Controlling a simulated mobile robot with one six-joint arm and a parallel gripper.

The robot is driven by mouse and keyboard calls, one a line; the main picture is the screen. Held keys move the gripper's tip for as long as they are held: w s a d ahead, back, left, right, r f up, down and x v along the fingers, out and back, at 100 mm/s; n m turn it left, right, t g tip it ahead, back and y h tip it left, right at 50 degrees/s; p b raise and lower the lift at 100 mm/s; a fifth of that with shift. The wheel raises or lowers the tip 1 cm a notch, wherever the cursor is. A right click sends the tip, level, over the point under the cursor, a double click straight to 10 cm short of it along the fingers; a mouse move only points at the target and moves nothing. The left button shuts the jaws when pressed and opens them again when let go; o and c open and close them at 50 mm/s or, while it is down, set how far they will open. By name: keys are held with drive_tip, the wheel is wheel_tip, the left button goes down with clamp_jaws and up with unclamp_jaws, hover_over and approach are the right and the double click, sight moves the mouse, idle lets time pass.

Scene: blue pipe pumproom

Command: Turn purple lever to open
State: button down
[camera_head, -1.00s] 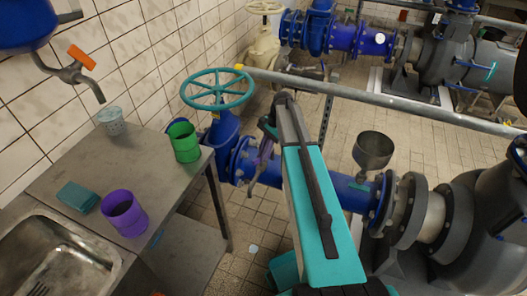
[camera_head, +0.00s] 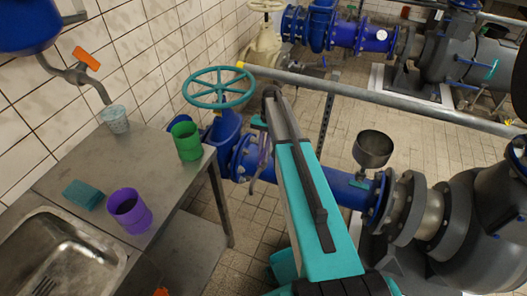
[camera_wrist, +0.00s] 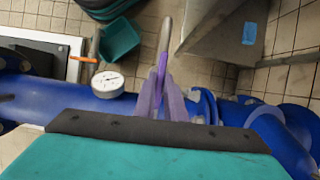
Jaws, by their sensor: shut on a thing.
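The purple lever (camera_head: 263,160) is on the blue pipe (camera_head: 345,188), just right of the teal-wheeled valve. Most of it is behind my arm in the head view. In the wrist view the purple lever (camera_wrist: 162,68) stands at the centre, with a bare metal rod reaching beyond it. My gripper (camera_wrist: 161,98) is shut on the purple lever, its fingers on either side. In the head view my arm covers most of the gripper. The lever's pivot is hidden, so I cannot tell its exact angle.
A teal handwheel (camera_head: 219,87) stands left of the lever. A steel table (camera_head: 75,160) holds green (camera_head: 186,141) and purple (camera_head: 130,210) cups. A grey rail (camera_head: 400,97) crosses behind my arm. A pressure gauge (camera_wrist: 107,83) sits on the pipe close to my gripper.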

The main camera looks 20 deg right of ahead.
drive_tip(key=c, duration=1.8)
unclamp_jaws()
drive_tip(key=shift+c, duration=0.2)
drive_tip(key=shift+r, duration=0.1)
drive_tip(key=shift+p+v, duration=2.2)
drive_tip(key=shift+v, duration=1.5)
